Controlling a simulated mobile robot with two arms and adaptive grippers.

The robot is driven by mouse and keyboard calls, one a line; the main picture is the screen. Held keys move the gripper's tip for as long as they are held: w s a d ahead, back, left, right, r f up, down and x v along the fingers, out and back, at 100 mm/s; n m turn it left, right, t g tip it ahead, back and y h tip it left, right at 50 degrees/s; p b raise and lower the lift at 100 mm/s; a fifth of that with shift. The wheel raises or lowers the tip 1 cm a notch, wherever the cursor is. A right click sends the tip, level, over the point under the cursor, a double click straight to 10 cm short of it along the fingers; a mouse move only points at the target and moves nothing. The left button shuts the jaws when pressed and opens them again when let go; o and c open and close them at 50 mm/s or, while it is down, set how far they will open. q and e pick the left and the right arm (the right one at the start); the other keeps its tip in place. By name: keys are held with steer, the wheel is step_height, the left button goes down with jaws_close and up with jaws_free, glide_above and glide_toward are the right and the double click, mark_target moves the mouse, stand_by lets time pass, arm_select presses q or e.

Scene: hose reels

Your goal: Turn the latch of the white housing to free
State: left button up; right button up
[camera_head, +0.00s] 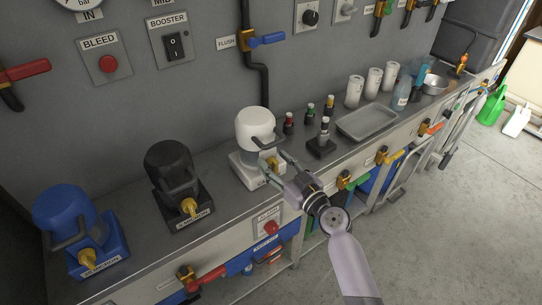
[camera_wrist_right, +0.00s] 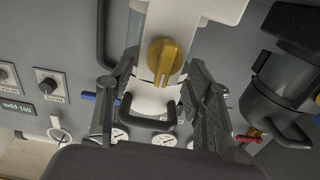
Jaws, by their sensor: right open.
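The white housing (camera_head: 254,127) stands on its white base on the bench in the head view, with a dark handle on its side. Its yellow latch (camera_head: 271,163) is low on the front; it also shows large in the right wrist view (camera_wrist_right: 160,62). My right gripper (camera_head: 274,165) is open, its fingers on either side of the latch. In the right wrist view the fingertips reach near the latch, with a gap on both sides; I cannot tell any contact. The dark handle (camera_wrist_right: 150,118) shows between the fingers there. My left gripper is not in view.
A black housing (camera_head: 167,165) and a blue housing (camera_head: 66,216) stand left along the bench. Small bottles (camera_head: 289,123), a black stand (camera_head: 321,146) and a metal tray (camera_head: 367,122) are to the right. The grey panel with valves is behind.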

steer(key=shift+s, duration=0.1)
steer(key=shift+c, duration=0.3)
jaws_close()
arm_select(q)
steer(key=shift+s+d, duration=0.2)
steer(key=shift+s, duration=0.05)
